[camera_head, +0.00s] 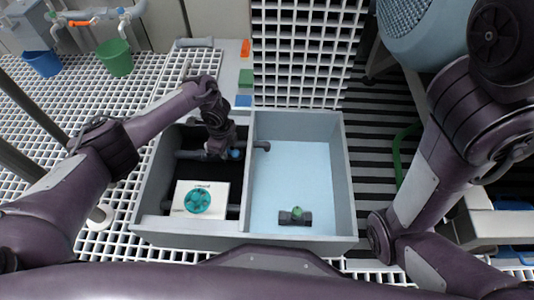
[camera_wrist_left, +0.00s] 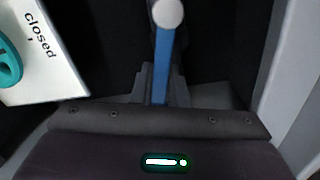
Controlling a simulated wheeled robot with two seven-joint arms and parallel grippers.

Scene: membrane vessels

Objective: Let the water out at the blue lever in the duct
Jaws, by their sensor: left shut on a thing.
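The blue lever (camera_head: 237,154) is in the dark left compartment, the duct (camera_head: 146,205), beside the dividing wall. Its blue bar (camera_wrist_left: 163,60) with a pale round end runs between my fingers in the left wrist view. My left gripper (camera_head: 222,151) reaches down into the duct and is shut on the lever. The gripper hides much of the lever in the head view. The light blue basin (camera_head: 285,175) lies right of the wall. A dark pipe end (camera_head: 262,145) sticks through the wall into it. My right gripper is out of view.
A white plate (camera_head: 216,190) with a teal handwheel (camera_head: 197,200) sits in the duct; "closed" reads on it. A dark fitting with a green top (camera_head: 297,214) lies in the basin. Green (camera_head: 114,58) and blue (camera_head: 42,64) buckets stand far left.

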